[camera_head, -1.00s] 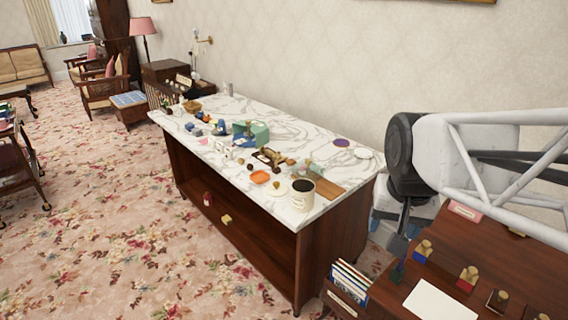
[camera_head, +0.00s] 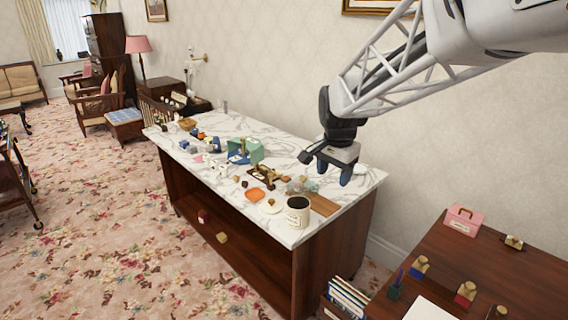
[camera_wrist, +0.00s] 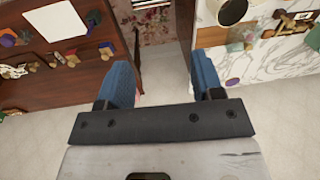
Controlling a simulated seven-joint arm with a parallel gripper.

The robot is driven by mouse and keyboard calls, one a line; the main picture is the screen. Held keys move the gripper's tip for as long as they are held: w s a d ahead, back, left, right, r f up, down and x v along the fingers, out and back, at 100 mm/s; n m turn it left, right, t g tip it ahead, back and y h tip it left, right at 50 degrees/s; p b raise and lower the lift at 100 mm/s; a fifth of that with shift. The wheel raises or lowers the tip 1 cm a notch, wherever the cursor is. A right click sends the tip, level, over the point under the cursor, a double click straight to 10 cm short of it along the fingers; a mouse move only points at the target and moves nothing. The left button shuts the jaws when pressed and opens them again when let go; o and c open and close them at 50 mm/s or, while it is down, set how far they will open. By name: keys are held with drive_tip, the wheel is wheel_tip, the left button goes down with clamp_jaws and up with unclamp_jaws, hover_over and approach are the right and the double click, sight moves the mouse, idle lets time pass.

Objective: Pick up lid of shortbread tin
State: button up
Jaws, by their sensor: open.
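I cannot make out for certain which thing is the shortbread tin or its lid. A cream pot with a dark inside (camera_head: 298,211) stands at the near end of the marble-topped counter (camera_head: 290,235); it also shows at the top of the wrist view (camera_wrist: 231,10). A small purple disc (camera_wrist: 232,82) lies on the marble in the wrist view, near the right finger. A pink box with a handle (camera_head: 463,219) stands on the brown desk. My gripper (camera_head: 334,172) is open and empty, above the counter's back right edge. Its blue fingers (camera_wrist: 162,80) point over the gap between desk and counter.
An orange dish (camera_head: 255,195), a wooden board (camera_head: 325,206) and a green box (camera_head: 246,151) are among several things on the counter. The desk (camera_head: 495,270) holds small blocks and a white sheet (camera_head: 430,308). The patterned wall (camera_head: 270,60) stands close behind the counter.

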drive_tip(key=w+a+f+m, duration=0.2)
drive_tip(key=w+a+f, duration=0.2)
drive_tip(key=w, duration=0.5)
drive_tip(key=w+a+f+m, duration=0.3)
drive_tip(key=w+a+f, duration=0.15)
drive_tip(key=w, duration=0.45)
drive_tip(key=m+g, duration=0.1)
drive_tip(key=m, duration=0.4)
hover_over(271, 200)
drive_tip(key=f, duration=1.5)
drive_tip(key=shift+w+f, duration=0.3)
drive_tip(key=shift+f, duration=0.15)
drive_tip(key=shift+f, duration=1.25)
drive_tip(key=shift+f, duration=0.1)
drive_tip(key=shift+s+f, duration=0.15)
drive_tip(key=shift+f, duration=1.1)
drive_tip(key=shift+s+f, duration=0.1)
drive_tip(key=shift+f, duration=1.1)
drive_tip(key=shift+c, duration=0.4)
